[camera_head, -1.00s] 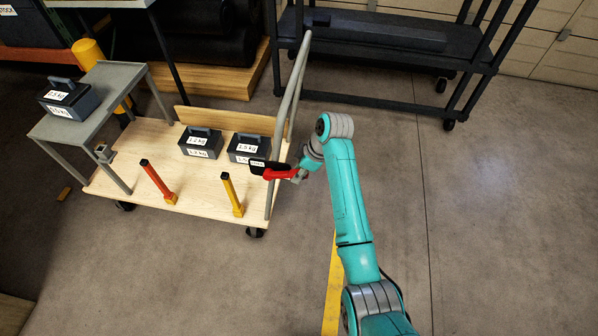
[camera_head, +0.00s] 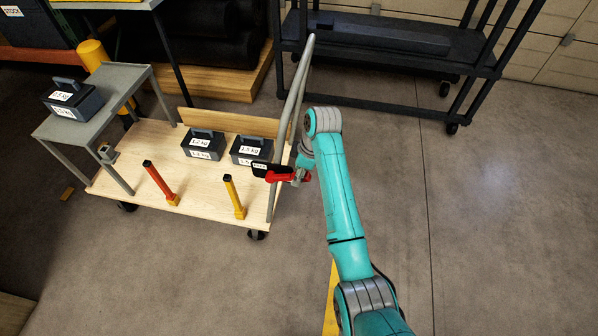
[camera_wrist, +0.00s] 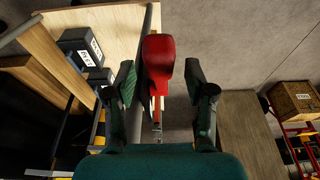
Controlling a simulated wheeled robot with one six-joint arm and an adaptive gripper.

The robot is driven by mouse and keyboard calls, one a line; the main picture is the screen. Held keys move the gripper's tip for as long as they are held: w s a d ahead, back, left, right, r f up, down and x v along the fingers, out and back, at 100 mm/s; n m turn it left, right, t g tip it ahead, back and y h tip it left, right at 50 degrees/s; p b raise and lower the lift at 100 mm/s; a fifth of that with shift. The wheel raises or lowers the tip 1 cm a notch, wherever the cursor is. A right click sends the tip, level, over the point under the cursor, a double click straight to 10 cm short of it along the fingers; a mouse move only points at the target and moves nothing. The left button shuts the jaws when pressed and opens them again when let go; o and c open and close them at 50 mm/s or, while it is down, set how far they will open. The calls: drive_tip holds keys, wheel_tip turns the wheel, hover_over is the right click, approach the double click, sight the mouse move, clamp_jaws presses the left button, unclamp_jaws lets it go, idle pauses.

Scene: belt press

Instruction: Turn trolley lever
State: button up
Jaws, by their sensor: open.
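The trolley (camera_head: 150,215) has a pale wooden deck and a grey upright handle frame (camera_head: 300,75) at its right end. In the wrist view, my gripper (camera_wrist: 160,75) is open, with one dark finger on each side of the red lever (camera_wrist: 158,58). A gap shows on both sides, so neither finger visibly touches it. The lever's depth between the fingers is unclear.
On the deck stand a red post (camera_head: 160,183), a yellow post (camera_head: 233,197) and two dark labelled weights (camera_head: 203,145). Another weight (camera_head: 73,98) rests on the grey side table (camera_head: 125,75). A black rack (camera_head: 400,118) stands behind. The floor at right is clear.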

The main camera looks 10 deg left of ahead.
drive_tip(key=shift+r, duration=0.1)
drive_tip(key=v, duration=0.7)
drive_tip(key=shift+r, duration=0.1)
idle(0.4)
